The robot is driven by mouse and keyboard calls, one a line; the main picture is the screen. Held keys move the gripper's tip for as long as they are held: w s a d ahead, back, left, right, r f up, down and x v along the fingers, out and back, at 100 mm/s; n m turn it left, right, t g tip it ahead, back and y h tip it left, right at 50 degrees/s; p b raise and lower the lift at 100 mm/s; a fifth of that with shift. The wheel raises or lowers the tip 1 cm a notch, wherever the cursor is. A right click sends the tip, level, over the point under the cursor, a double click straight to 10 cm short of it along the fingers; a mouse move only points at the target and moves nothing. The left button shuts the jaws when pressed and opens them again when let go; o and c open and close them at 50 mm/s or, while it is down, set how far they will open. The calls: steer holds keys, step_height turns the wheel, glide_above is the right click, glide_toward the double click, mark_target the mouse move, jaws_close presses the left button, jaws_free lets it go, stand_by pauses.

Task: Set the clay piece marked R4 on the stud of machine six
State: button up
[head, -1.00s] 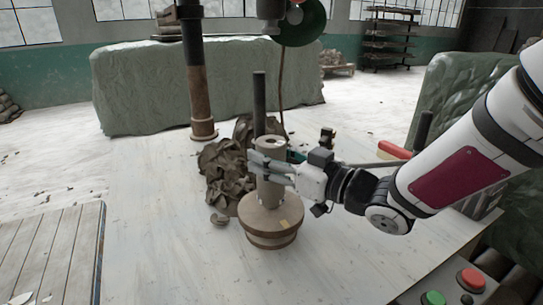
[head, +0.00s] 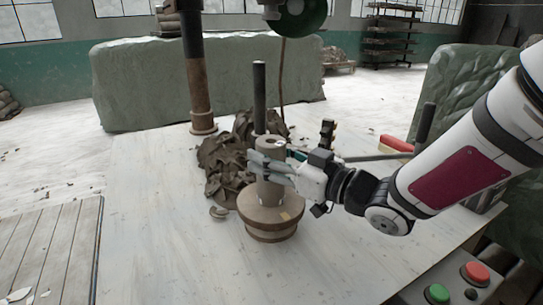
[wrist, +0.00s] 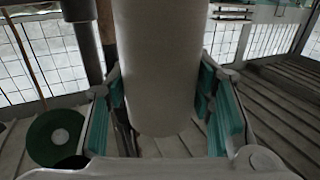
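A grey-brown upright clay cylinder (head: 271,192) stands between the fingers of my gripper (head: 270,166). In the wrist view the cylinder (wrist: 160,70) fills the middle, with teal pads close on both sides; my gripper (wrist: 160,105) is shut on it. No R4 mark is readable. Directly below it is a wide round stepped head (head: 255,222) with a small yellow tag, whose number I cannot read. The cylinder's lower end overlaps this head's top in the picture; I cannot tell whether they touch. No stud shows; it may be hidden by the cylinder.
A dark upright rod (head: 259,95) stands just behind the cylinder. Brown clay trimmings (head: 225,170) are heaped left of it. A rusty pole (head: 197,85) rises further back. Red (head: 475,272) and green (head: 437,293) buttons are at front right. The pale table is clear at front left.

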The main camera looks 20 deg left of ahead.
steer(key=o, duration=0.5)
steer(key=v, duration=1.2)
